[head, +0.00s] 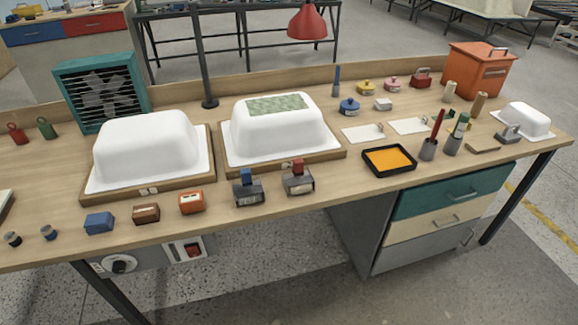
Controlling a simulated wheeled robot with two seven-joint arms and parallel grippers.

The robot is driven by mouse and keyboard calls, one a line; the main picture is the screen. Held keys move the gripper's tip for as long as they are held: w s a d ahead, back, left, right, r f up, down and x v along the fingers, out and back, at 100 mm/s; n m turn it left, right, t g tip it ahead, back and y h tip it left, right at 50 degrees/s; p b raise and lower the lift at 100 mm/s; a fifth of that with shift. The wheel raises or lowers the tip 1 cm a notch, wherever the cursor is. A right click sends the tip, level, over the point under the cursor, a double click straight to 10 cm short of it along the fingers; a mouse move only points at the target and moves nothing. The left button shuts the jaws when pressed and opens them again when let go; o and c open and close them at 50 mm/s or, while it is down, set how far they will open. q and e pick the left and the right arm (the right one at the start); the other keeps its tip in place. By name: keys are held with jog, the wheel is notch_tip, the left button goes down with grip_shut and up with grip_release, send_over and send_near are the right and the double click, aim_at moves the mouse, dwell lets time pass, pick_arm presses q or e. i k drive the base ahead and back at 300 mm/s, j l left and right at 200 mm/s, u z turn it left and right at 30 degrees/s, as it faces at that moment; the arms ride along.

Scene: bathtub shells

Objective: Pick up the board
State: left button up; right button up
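Several flat pieces could be the board; I cannot tell which. A wooden base board (92,198) lies under the left white tub shell (147,148). Another wooden base board (332,155) lies under the right white tub shell (280,130), which has a green patterned patch (277,104) on top. Both shells sit bottom up. Two thin white plates, a left one (357,135) and a right one (404,127), lie flat with small metal pieces on them. A small brown flat piece (483,146) lies near the right end of the bench. Neither of my grippers is in view.
The wooden bench (330,185) is crowded. A black tray with orange content (388,159), tool cups (428,149), and stamp-like blocks (248,190) stand along the front. A teal fan (101,90) and an orange bin (477,70) stand behind. A red lamp (307,22) hangs above.

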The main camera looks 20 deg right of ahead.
aim_at(478, 147)
jog(key=z, duration=1.8)
